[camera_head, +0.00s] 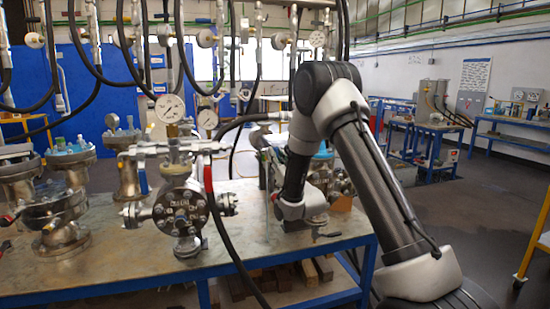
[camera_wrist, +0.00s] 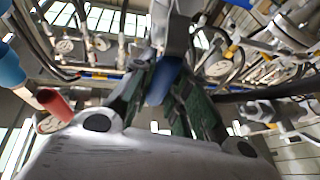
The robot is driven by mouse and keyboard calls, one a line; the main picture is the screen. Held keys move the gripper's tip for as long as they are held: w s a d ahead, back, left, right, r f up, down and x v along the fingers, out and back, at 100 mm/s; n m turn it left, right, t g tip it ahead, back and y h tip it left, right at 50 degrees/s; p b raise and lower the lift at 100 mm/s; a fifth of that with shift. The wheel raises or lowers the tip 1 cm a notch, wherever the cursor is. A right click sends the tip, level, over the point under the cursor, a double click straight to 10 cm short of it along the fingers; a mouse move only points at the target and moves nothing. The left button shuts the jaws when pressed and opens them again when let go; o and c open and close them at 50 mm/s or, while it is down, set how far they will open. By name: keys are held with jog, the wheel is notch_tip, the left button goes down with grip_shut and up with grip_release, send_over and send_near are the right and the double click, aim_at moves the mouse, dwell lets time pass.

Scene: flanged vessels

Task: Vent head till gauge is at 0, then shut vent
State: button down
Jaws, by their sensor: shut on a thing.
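The central flanged vessel (camera_head: 180,212) stands on the metal bench, with a round bolted face at its front. A white-dial gauge (camera_head: 170,108) stands above it and a second gauge (camera_head: 207,118) is just to its right; the needles are too small to read. A red lever (camera_head: 208,172) hangs at the head's right side. In the wrist view, my gripper (camera_wrist: 168,98) has its dark green fingers on either side of a blue handle (camera_wrist: 164,80) and is shut on it. In the head view my arm largely hides the gripper and the handle.
More flanged vessels (camera_head: 62,222) stand at the bench's left end. Black hoses (camera_head: 222,225) hang in front of the bench and from the overhead pipes. A red-handled part (camera_wrist: 55,103) is close at left in the wrist view. The floor (camera_head: 480,195) at right is open.

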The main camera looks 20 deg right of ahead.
jog(key=shift+d+f, duration=0.1)
jog(key=shift+f, duration=0.05)
jog(key=c, duration=1.3)
grip_release()
jog(key=shift+c, duration=0.2)
jog(key=v, duration=1.2)
